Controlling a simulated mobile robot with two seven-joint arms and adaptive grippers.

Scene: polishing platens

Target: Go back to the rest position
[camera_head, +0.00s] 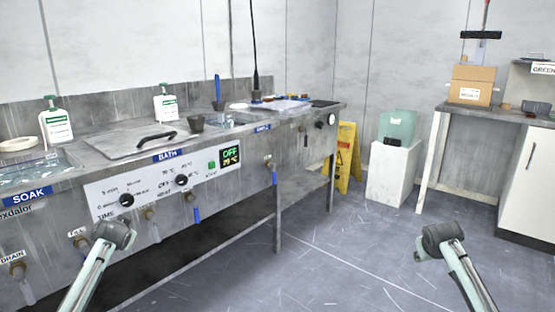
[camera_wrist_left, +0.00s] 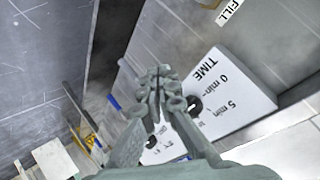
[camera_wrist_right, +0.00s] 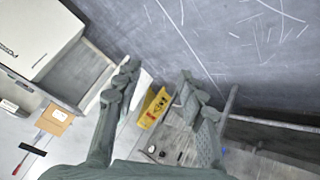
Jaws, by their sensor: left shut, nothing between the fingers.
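My left gripper (camera_wrist_left: 160,76) shows in the left wrist view with its fingers together and nothing between them. Beyond it is the bath's white control panel (camera_wrist_left: 232,92); I cannot tell how wide the gap is. My right gripper (camera_wrist_right: 159,76) shows in the right wrist view with its fingers apart and empty, over the open floor. In the head view my left arm comes up at the lower left in front of the bench, and my right arm at the lower right over the floor. Neither gripper's fingertips can be made out clearly there.
The steel soak-and-bath bench (camera_head: 300,135) runs along the left, with taps and knobs on its front. A yellow floor sign (camera_head: 346,160), a white stand (camera_head: 392,175) and a table with a cardboard box (camera_head: 472,85) stand at the back right. The middle floor is clear.

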